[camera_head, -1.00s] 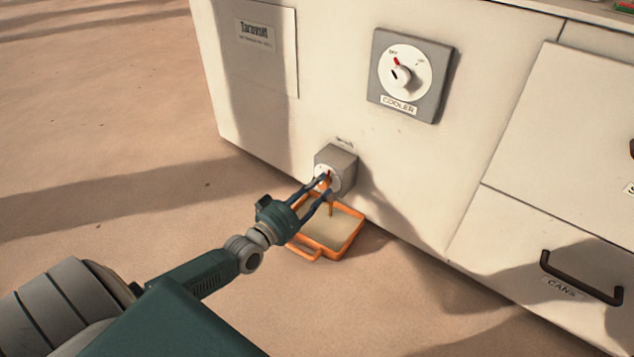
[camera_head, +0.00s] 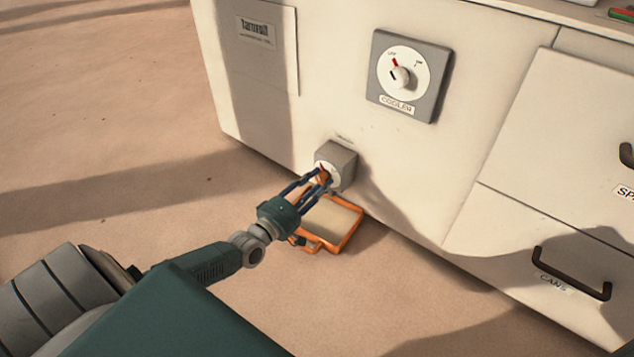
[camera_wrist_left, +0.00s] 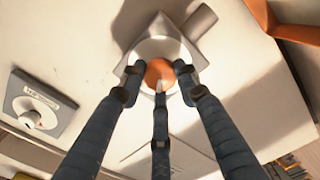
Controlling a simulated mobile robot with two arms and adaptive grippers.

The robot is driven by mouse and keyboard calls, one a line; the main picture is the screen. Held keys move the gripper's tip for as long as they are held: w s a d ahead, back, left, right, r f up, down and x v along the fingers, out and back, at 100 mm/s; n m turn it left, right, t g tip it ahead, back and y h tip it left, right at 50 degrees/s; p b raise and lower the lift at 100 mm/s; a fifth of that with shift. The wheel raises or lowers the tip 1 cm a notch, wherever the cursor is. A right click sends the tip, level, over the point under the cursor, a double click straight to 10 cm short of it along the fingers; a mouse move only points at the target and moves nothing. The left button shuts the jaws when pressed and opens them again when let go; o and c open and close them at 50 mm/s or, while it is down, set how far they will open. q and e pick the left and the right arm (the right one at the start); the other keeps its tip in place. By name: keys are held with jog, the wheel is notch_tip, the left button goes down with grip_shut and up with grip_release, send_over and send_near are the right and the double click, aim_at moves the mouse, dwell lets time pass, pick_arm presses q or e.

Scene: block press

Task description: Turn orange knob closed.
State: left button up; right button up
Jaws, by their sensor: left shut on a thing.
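The orange knob (camera_head: 323,177) sits on a white dial on the front of a small grey box (camera_head: 341,163) low on the white cabinet. My left gripper (camera_head: 320,180) is shut on the knob, its fingers hiding much of it. In the left wrist view the orange knob (camera_wrist_left: 158,72) shows between the dark fingers of the left gripper (camera_wrist_left: 160,80). My right gripper is not in view.
An orange-rimmed tray (camera_head: 345,239) with a pale inside lies on the floor below the box. A cooler dial (camera_head: 404,72) is higher on the cabinet (camera_head: 330,90). Drawers with dark handles (camera_head: 572,272) are at the right. The floor at the left is open.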

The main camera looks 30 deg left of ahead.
pick_arm(q)
jog(key=shift+s+d+f+n, duration=0.15)
jog(key=shift+d+f+n, duration=0.1)
jog(key=shift+n, duration=0.35)
jog(key=o, duration=1.1)
jog(key=shift+d, duration=0.1)
jog(key=shift+o, duration=0.4)
jog(key=shift+r, duration=0.1)
jog(key=s+a, duration=0.1)
jog(key=s, duration=1.1)
jog(key=shift+w+a, duration=0.1)
